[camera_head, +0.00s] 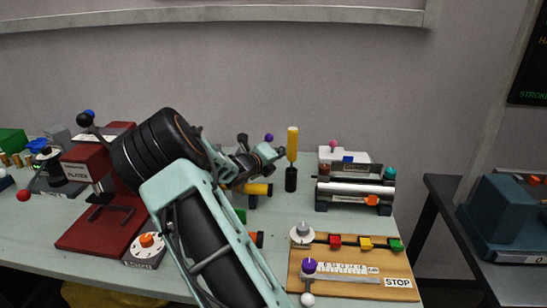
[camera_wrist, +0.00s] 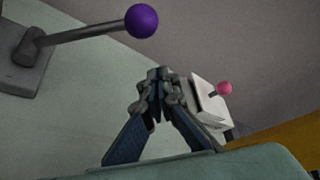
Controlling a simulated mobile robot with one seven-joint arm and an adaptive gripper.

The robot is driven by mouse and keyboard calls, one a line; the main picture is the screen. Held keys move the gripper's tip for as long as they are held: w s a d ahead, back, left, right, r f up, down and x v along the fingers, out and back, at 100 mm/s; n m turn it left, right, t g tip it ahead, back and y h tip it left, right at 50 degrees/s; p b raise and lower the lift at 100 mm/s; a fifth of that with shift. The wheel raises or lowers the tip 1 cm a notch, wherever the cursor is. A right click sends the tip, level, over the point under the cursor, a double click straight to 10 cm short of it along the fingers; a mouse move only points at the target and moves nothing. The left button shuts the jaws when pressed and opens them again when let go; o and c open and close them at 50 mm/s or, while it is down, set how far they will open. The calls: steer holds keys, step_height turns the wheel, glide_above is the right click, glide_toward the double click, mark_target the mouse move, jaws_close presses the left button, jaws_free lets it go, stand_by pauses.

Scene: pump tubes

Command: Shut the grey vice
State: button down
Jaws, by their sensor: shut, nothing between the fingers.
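In the wrist view, a grey base (camera_wrist: 22,55) carries a grey lever (camera_wrist: 85,32) that ends in a purple ball (camera_wrist: 142,21). This looks like part of the grey vice. The lever sticks out to the right, and I cannot see the vice's jaws. My gripper (camera_wrist: 160,76) is shut and empty, below and to the right of the purple ball and apart from it in the picture. In the head view, the purple ball (camera_head: 269,138) shows just behind the end of my arm, which hides most of what is there.
A white box with a pink knob (camera_head: 333,145) and a silver roller device (camera_head: 355,193) stand at the right. A yellow-handled tool (camera_head: 292,158) stands upright near them. A wooden board (camera_head: 350,285) with coloured blocks lies in front. A red press (camera_head: 92,220) stands left.

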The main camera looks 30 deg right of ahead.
steer(key=shift+w+a+r+p, duration=0.5)
steer(key=shift+w+a+r, duration=0.65)
steer(key=shift+w, duration=0.1)
steer(key=shift+r, duration=0.1)
